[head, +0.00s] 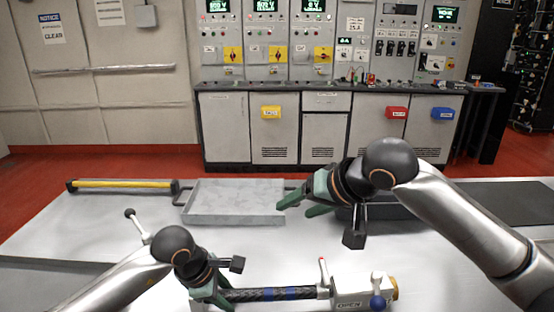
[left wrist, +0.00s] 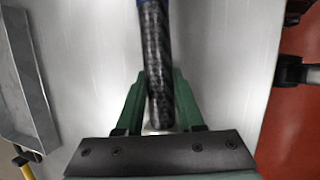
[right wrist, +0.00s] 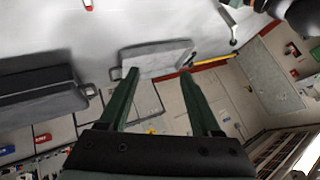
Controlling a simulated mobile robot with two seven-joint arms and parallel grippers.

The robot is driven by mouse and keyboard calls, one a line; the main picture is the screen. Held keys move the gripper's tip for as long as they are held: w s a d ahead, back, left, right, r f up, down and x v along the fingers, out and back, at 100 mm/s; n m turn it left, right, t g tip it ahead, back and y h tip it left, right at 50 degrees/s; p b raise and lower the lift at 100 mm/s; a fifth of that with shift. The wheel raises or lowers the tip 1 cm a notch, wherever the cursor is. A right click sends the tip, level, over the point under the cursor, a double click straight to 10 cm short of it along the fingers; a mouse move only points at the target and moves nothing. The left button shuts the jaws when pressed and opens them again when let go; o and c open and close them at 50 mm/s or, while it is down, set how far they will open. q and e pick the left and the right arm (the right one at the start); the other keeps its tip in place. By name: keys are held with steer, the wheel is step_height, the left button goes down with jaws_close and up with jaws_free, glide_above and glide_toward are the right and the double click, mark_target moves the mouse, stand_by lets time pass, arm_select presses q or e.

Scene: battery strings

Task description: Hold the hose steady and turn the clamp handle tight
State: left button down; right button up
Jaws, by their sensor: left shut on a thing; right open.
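The hose (head: 258,294) is black and braided with a blue band, and lies level at the front of the table. My left gripper (head: 212,294) is shut around its left part; the left wrist view shows the hose (left wrist: 157,50) between both green fingers. The hose's right end meets a pale clamp block (head: 350,303) with an "OPEN" label. A red-tipped lever (head: 323,271) stands upright at the block's left end. A handle with a blue knob (head: 377,301) sits at its right. My right gripper (head: 298,203) is open and empty, above the table behind the clamp.
A grey tray (head: 235,217) lies just left of my right gripper. A yellow bar (head: 122,184) lies at the back left. A rod with a dark knob (head: 130,213) stands behind my left arm. A dark tray (head: 400,212) is partly hidden by my right arm.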

mark_target(325, 271)
steer(key=s+d+f+g+h, duration=0.4)
steer(key=s+d+f+h, duration=0.1)
steer(key=shift+s+d+h, duration=0.1)
steer(key=shift+d+h, duration=0.1)
steer(key=shift+h, duration=0.1)
steer(key=shift+x, duration=4.35)
jaws_close()
